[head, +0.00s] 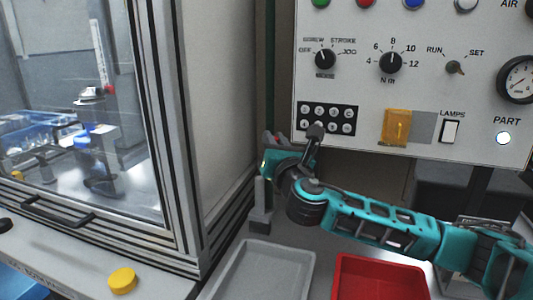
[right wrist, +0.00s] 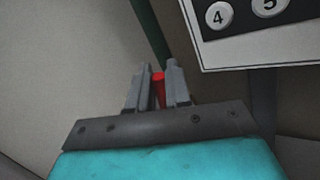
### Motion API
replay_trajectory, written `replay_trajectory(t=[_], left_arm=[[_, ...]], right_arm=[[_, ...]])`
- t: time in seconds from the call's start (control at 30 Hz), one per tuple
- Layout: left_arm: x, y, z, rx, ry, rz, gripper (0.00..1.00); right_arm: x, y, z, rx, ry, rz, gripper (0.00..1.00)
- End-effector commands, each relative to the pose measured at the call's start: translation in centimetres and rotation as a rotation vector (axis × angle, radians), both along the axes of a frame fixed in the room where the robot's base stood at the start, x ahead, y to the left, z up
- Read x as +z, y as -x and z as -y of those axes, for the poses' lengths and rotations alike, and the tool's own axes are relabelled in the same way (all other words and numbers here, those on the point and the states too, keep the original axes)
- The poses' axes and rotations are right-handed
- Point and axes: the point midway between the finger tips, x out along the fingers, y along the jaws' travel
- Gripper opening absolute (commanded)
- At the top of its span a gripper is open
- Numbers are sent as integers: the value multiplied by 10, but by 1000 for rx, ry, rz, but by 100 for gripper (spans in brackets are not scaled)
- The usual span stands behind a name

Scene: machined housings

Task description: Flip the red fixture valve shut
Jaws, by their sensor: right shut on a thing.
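The red fixture valve shows as a small red piece (right wrist: 158,86) between the fingers of my right gripper (right wrist: 159,72) in the right wrist view. The gripper is shut on it, with a grey finger on each side. In the head view only bits of red (head: 268,135) show at the gripper's tip, in front of a dark green upright pipe (head: 270,60); the arm hides most of the valve. How far the valve is turned cannot be told. My left gripper is in neither view.
The control panel (head: 470,110) with knobs and a keypad (head: 327,118) is close to the right of the gripper. A glazed cabinet (head: 165,150) stands at left. A grey tray (head: 300,255) and a red tray (head: 380,262) lie below; a yellow button (head: 122,281) is front left.

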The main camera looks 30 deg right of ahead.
Motion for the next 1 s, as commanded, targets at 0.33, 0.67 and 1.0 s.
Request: replay_trajectory(t=[0.33,0.67,1.0], left_arm=[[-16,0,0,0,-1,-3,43],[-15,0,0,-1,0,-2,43],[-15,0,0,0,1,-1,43]], right_arm=[[-3,6,5,0,-55,63,0],[-2,6,5,0,-54,62,32],[-4,10,4,2,-54,61,34]])
